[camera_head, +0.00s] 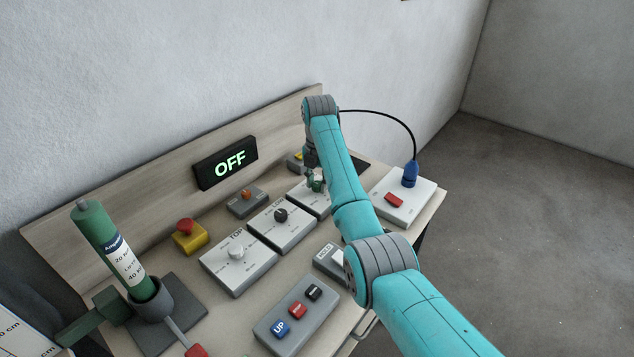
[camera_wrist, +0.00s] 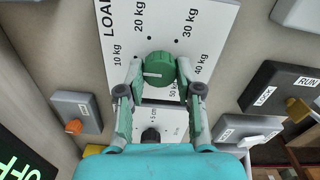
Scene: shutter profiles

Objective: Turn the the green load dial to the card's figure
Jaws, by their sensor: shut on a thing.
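The green load dial (camera_wrist: 163,65) sits on a white plate (camera_wrist: 105,70) marked LOAD, with figures from 10 kg to 50 kg around it. Its white line points to the left in the wrist view, on the 10 kg side; the exact reading is unclear. My gripper (camera_wrist: 160,73) is shut on the dial, one finger on each side. In the head view, my gripper (camera_head: 314,174) is at the load plate (camera_head: 310,197), largely behind my arm. A white card (camera_head: 22,332) at the lower left is cut off; only "cm" figures show.
A TOP dial plate (camera_head: 238,263) and a second plate with a black knob (camera_head: 282,226) stand beside the load plate. A display (camera_head: 226,163) reads OFF. A button box (camera_head: 296,313), red-topped stop button (camera_head: 187,236) and green cylinder (camera_head: 112,245) are nearby. A cable meets a blue plug (camera_head: 410,174).

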